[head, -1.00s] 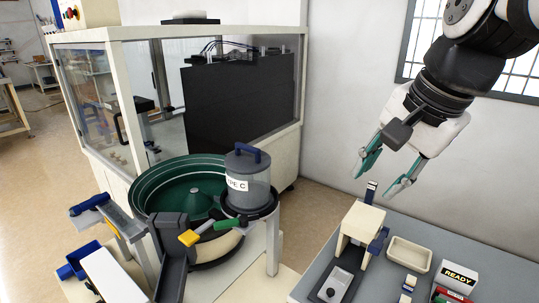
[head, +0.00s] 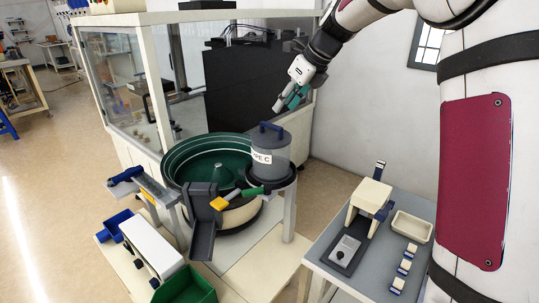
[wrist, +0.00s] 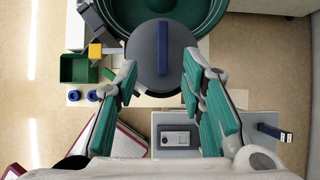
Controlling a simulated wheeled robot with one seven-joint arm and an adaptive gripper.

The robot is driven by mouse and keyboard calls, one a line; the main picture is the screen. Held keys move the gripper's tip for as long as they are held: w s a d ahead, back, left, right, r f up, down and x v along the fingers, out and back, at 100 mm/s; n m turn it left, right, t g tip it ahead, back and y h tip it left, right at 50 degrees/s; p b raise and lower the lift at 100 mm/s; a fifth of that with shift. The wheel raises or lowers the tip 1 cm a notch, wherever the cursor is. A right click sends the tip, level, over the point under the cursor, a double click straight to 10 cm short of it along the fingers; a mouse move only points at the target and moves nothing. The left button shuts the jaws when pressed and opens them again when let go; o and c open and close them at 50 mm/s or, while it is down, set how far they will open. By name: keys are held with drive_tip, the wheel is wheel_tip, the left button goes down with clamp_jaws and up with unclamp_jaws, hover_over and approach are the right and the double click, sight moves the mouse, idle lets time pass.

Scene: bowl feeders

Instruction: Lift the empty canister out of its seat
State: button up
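The canister (head: 272,155) is a clear grey cylinder with a dark lid, a blue bar handle (head: 272,127) on top and a "TYPE C" label. It stands upright in its seat (head: 277,181), a dark ring on a post beside the green bowl. My gripper (head: 289,104) is above and slightly right of the canister in the head view. In the wrist view my gripper (wrist: 158,85) is open, its green-padded fingers wide apart and empty. The lid (wrist: 150,68) and the blue handle (wrist: 163,48) lie ahead, between and beyond the fingertips. The canister's body is hidden under the lid there.
The green feeder bowl (head: 177,163) stands left of the canister. A green lever (head: 252,191) and a yellow block (head: 219,203) are in front of the seat. The glazed machine enclosure (head: 115,90) is behind. A grey bench (head: 330,246) with a fixture stands right.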

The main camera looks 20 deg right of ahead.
sight(273, 125)
drive_tip(key=x, duration=0.4)
drive_tip(key=p+x, duration=0.1)
drive_tip(key=x, duration=0.4)
drive_tip(key=shift+d+f, duration=0.15)
drive_tip(key=shift+d, duration=0.05)
clamp_jaws()
